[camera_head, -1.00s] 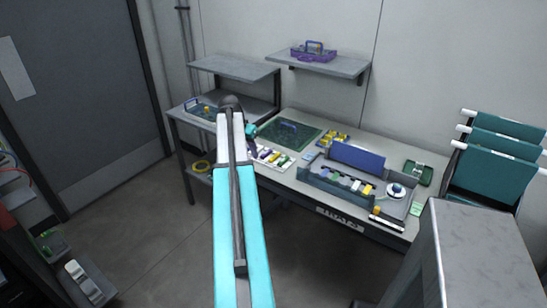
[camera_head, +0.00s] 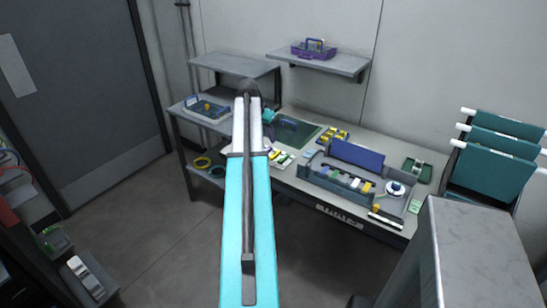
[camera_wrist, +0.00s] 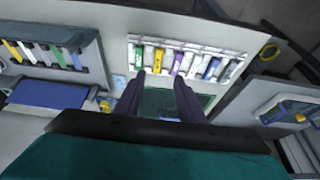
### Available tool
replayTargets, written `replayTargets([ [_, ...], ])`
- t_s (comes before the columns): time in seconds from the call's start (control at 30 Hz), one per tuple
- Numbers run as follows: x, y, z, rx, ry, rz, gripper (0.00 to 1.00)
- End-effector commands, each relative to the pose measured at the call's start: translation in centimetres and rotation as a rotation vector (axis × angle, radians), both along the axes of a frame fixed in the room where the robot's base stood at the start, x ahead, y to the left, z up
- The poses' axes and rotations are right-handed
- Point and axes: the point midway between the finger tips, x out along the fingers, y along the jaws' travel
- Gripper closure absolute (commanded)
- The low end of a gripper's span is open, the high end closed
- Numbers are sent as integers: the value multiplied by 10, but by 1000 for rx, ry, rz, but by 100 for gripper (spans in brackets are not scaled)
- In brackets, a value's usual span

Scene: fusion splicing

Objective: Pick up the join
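My gripper (camera_wrist: 158,98) shows in the wrist view as two dark fingers standing apart, with nothing seen held between them. In the head view my arm hides most of it. The fingertips point towards a white rack (camera_wrist: 235,50) of several coloured pieces, among them a green piece (camera_wrist: 138,54) and a purple piece (camera_wrist: 177,63). I cannot tell which piece, if any, is the join. A green mat (camera_head: 296,131) lies on the bench behind the rack; part of it shows between the fingers.
A grey tray with coloured strips and a blue panel (camera_head: 357,153) stands on the bench's right. A small green tray (camera_head: 417,171) is beyond it. Another tray (camera_head: 207,110) is on the left bench. A purple carrier (camera_head: 313,49) sits on the wall shelf (camera_head: 330,64).

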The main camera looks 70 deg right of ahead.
Motion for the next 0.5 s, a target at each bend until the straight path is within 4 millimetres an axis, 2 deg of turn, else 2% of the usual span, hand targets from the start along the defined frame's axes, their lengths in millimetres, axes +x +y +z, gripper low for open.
replayTargets([
  [0.5,-7,-22,-54,1,0,-1,64],
])
